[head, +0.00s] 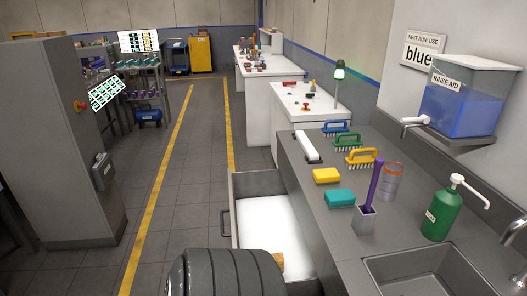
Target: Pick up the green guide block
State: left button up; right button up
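I cannot make out a green guide block in the head view. Green things that show are a green-handled brush (348,140) and a green pump bottle (440,213) on the grey counter (310,176), and a lit green lamp (339,73) on a post farther back. A teal sponge (340,197) lies near the counter's left edge. Neither of my grippers can be made out. A dark ribbed rounded shape (222,275) fills the bottom middle and hides part of the open drawer (236,236).
The drawer, with a white inside, juts into the aisle left of the counter. A yellow sponge (326,175), a purple-handled tool in a grey holder (364,221), blue and yellow brushes and a sink (425,275) are at the counter. A grey cabinet (60,150) stands left. The aisle floor is clear.

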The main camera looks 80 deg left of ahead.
aim_at(278, 258)
jog(key=k+j+u, duration=0.1)
jog(key=j+u, duration=0.2)
jog(key=k+j+u, duration=0.1)
jog(key=j+u, duration=0.45)
jog(key=j, duration=0.15)
